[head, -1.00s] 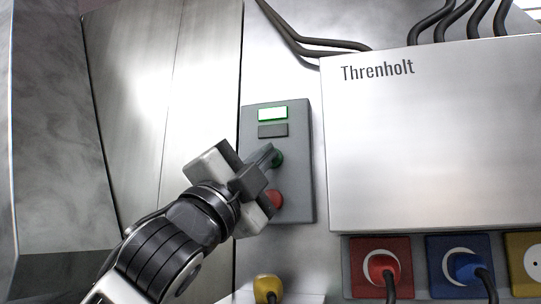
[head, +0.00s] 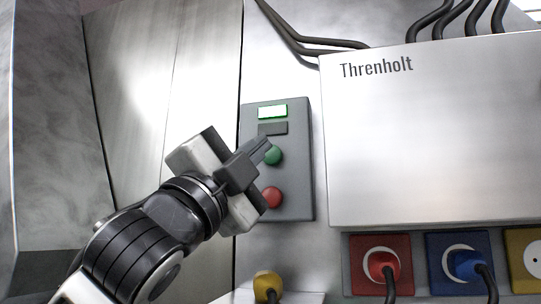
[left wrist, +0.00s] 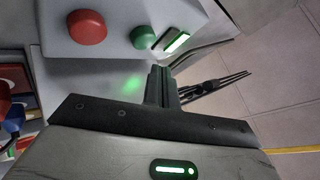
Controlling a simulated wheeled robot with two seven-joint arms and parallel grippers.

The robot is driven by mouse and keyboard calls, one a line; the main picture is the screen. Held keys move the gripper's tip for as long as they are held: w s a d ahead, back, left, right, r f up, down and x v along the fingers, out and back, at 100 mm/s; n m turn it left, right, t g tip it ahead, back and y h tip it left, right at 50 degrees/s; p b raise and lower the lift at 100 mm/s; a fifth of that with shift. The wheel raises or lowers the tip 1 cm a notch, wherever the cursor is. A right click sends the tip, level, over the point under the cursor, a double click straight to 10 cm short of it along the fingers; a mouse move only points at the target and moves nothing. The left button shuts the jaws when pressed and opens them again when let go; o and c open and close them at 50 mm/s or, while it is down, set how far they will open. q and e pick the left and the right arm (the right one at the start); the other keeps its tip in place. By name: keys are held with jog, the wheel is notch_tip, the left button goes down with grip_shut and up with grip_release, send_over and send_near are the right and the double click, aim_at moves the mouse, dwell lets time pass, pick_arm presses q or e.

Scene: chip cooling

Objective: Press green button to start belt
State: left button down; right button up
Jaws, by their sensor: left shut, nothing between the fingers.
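The grey control box (head: 302,190) is on the metal wall, with a green button (head: 274,155) above a red button (head: 271,197). A rectangular indicator (head: 272,111) at its top glows green, with a dark rectangle below it. My left gripper (head: 266,146) is shut and empty, its fingertips just up and left of the green button in the head view. In the left wrist view the shut fingers (left wrist: 160,80) stand apart from the green button (left wrist: 144,37), with the red button (left wrist: 86,28) to its left. My right gripper is not in view.
A large white cabinet (head: 430,140) marked Threnholt is right of the box. Below it are a red socket (head: 357,284), a blue socket (head: 437,284) and a yellow socket (head: 514,284); the red and blue have plugs with cables. A yellow plug (head: 267,284) is below the box.

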pick_arm(q)
jog(key=shift+s+a, duration=0.3)
jog(key=shift+s, duration=0.55)
jog(key=shift+s+a, duration=0.25)
jog(key=shift+s, duration=0.55)
